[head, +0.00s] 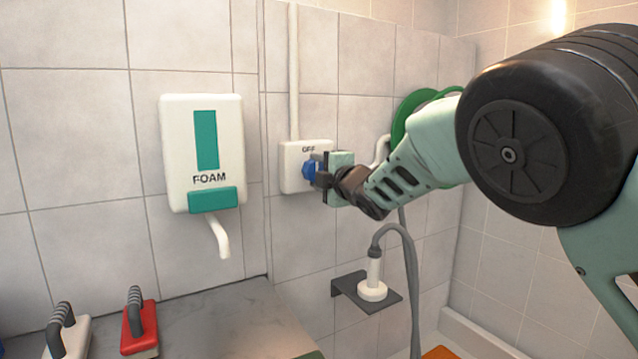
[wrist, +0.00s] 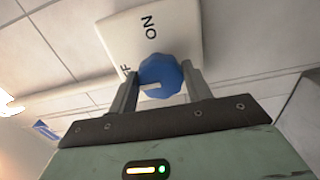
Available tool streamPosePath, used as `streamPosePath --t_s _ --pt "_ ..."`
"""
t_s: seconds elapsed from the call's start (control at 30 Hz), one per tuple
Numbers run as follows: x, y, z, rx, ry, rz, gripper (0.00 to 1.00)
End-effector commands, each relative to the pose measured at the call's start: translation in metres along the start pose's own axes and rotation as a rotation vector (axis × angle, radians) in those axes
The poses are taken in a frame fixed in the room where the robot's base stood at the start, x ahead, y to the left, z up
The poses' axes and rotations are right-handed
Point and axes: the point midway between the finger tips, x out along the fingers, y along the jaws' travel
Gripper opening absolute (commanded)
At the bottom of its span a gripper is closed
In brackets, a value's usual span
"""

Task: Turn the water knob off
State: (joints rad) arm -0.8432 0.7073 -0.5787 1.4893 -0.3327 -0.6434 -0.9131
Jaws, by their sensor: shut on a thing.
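The water knob (head: 308,171) is blue and round, on a white wall plate (head: 292,166) marked OFF at the top. My gripper (head: 319,172) reaches it from the right. In the wrist view, the knob (wrist: 163,72) sits between my two fingers, which are closed on its sides. A short white mark on the knob points left in that view, toward the side with the OFF lettering. My left finger partly hides that lettering. ON is clear on the plate (wrist: 178,35) above the knob.
A white FOAM dispenser (head: 203,146) hangs left of the plate. A green hose reel (head: 408,108) is behind my arm. A grey hose (head: 412,270) and a nozzle on a dark shelf (head: 352,287) are below. Red (head: 139,330) and white (head: 75,340) handled brushes lie on the counter.

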Motion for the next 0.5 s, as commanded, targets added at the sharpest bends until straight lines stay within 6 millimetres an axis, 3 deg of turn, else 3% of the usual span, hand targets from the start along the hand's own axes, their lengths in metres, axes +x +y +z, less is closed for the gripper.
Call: streamPosePath --t_s 0.5 --pt "0.0002 -0.0001 -0.0008 -0.035 0.002 -0.001 0.26"
